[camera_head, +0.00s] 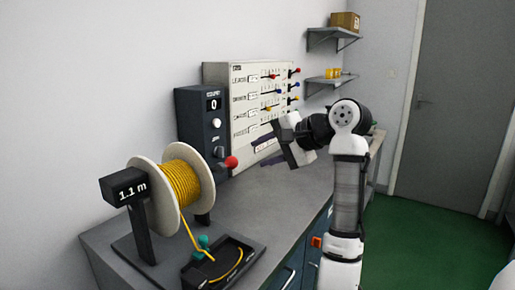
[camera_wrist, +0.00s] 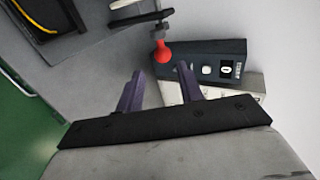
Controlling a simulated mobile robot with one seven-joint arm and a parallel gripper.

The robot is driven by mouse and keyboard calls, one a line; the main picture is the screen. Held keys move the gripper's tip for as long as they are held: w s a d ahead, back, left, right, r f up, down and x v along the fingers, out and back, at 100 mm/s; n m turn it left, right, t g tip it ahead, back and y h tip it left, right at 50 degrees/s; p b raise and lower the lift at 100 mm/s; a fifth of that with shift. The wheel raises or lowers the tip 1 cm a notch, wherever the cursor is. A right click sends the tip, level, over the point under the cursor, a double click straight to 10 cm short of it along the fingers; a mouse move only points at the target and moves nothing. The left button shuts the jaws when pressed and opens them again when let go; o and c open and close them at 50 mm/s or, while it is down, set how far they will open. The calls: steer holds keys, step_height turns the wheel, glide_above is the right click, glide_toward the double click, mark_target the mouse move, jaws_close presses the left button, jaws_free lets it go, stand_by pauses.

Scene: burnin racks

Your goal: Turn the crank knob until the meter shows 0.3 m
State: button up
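The crank knob (camera_head: 231,162) is a red ball beside the cable spool, on the side facing my gripper. It also shows in the wrist view (camera_wrist: 162,52), on a dark crank arm (camera_wrist: 158,31). The meter (camera_head: 132,191) is a black box left of the spool and reads 1.1 m. The spool (camera_head: 147,190) has pale flanges and is wound with yellow cable (camera_head: 181,183). My gripper (camera_head: 260,152) is open and empty, right of the knob. In the wrist view its two purple fingers (camera_wrist: 160,75) point towards the knob, which lies just beyond their tips, apart from them.
A dark box with a display showing 0 (camera_head: 201,128) stands behind the knob, next to a white switch panel (camera_head: 250,75) with coloured levers. A black tray (camera_head: 250,246) with a teal piece (camera_head: 203,242) and cable lies in front. The grey worktop (camera_head: 270,205) is clear between.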

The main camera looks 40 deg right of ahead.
mark_target(227, 165)
steer(key=p+x, duration=0.2)
steer(key=x, duration=1.1)
steer(key=shift+a+f, duration=0.1)
steer(key=shift+f, duration=0.05)
steer(key=c, duration=0.7)
steer(key=o, duration=0.7)
